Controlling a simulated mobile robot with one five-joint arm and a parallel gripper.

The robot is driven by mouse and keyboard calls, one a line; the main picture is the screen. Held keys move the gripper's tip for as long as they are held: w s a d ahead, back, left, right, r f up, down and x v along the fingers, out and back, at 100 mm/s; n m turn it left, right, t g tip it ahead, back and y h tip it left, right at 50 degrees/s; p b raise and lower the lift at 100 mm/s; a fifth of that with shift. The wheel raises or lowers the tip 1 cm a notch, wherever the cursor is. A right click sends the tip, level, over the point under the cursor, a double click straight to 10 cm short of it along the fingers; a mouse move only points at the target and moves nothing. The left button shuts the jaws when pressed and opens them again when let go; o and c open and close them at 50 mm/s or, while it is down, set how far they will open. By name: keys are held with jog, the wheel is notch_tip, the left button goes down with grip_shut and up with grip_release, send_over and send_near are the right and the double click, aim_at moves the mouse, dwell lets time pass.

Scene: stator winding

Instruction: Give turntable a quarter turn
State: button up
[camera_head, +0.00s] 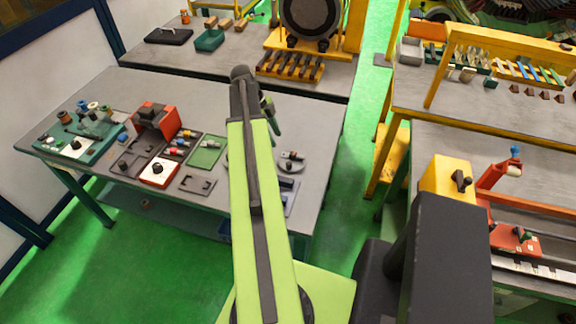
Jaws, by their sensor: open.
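My lime-green arm reaches forward over the bench. My gripper (271,112) shows in part beyond the arm's end, above the bench and apparently farther back than the plate. Its jaws are open, and I see nothing held in them. How high it is above the bench is hard to tell.
A large black ring (311,14) stands behind. More benches (480,150) stand right across a green aisle.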

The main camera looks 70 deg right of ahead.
aim_at(288, 163)
jog(key=b+x, duration=1.1)
jog(key=x, duration=0.2)
jog(key=shift+f, duration=0.4)
jog(key=shift+r, duration=0.1)
